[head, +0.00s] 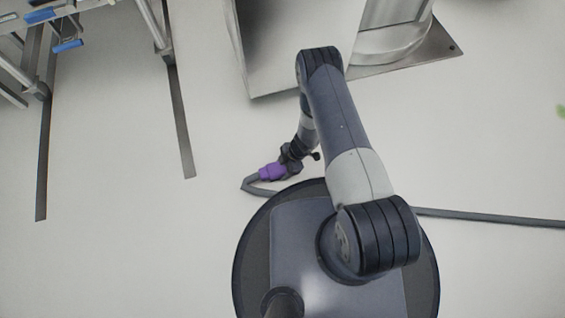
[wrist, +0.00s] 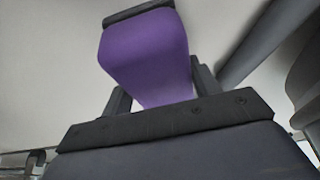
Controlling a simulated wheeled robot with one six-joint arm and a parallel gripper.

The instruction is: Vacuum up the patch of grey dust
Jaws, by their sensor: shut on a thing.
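My gripper (head: 285,163) is low over the floor, just in front of my round base. It is shut on a purple vacuum handpiece (head: 271,172). In the wrist view the purple block (wrist: 145,50) sits between the two dark fingers of my gripper (wrist: 163,85), with a dark band across its far end. A grey hose (head: 248,185) leaves the handpiece and bends back toward my base. I see no patch of grey dust in either view.
A grey metal cabinet (head: 285,50) and a round-footed metal stand (head: 395,45) are at the top. A metal frame with blue parts (head: 66,45) is at top left. A grey strip or hose (head: 490,217) runs right. Left and right floor is mostly clear.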

